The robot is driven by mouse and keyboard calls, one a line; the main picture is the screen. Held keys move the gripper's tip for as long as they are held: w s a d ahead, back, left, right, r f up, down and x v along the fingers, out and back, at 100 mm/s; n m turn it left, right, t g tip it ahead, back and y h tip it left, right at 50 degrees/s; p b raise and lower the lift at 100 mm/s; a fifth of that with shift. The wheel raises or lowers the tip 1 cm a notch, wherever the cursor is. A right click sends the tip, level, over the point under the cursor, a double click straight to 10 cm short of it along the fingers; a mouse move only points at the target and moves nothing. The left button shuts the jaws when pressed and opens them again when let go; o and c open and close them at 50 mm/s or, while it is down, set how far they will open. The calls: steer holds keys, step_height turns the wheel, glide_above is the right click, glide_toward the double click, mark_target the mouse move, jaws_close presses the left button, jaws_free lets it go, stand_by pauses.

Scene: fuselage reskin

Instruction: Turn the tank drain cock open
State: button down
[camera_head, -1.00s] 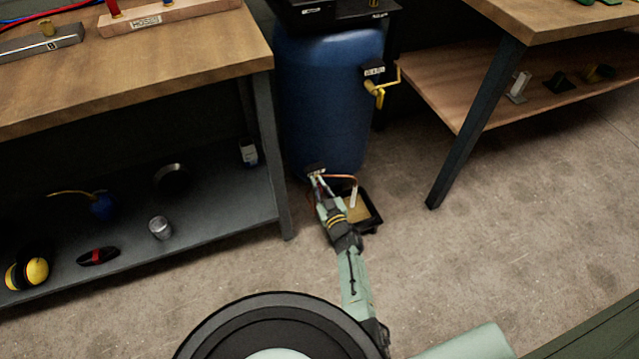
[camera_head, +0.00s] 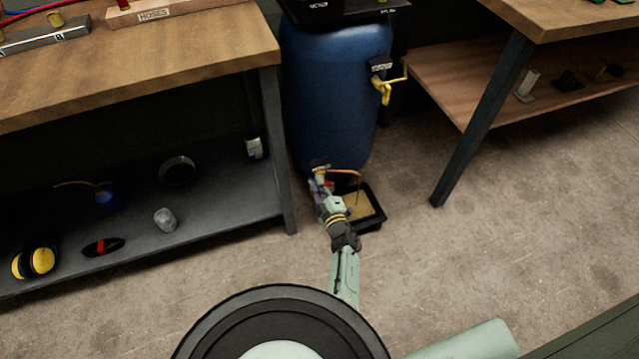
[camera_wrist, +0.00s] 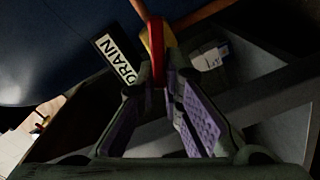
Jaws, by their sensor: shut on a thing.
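The tank (camera_head: 335,95) is a blue drum. Its drain cock (camera_head: 321,170) is low on the front, with a copper pipe (camera_head: 345,171) running right. My gripper (camera_head: 320,184) is at the cock. In the wrist view, my gripper (camera_wrist: 165,85) has its purple-padded fingers at the cock's red lever (camera_wrist: 157,62) and is shut on it. The brass cock body (camera_wrist: 150,38) is just beyond, beside a white DRAIN label (camera_wrist: 118,58). The fingers partly hide the lever.
A black tray (camera_head: 375,218) with a tan inside lies under the pipe's end. A thin dark line drops from the pipe toward it; I cannot tell if it is liquid. A yellow tap (camera_head: 384,90) is higher on the drum. Benches (camera_head: 200,50) flank the drum.

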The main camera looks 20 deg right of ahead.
steer(key=shift+d+f+n+b, duration=0.15)
steer(key=shift+n+b, duration=0.1)
steer(key=shift+n, duration=0.45)
steer(key=shift+a+f+n+b, duration=0.1)
steer(key=shift+n+b, duration=0.15)
steer(key=shift+n, duration=0.45)
steer(key=shift+d+f+n+b, duration=0.15)
steer(key=shift+n+b, duration=0.1)
steer(key=shift+n, duration=0.45)
steer(key=shift+a, duration=0.1)
steer(key=c, duration=2)
jaws_free()
steer(key=shift+r, duration=0.1)
steer(key=shift+o, duration=1.4)
steer(key=shift+a, duration=0.1)
step_height(320, 180, up, 10)
steer(key=shift+f, duration=0.1)
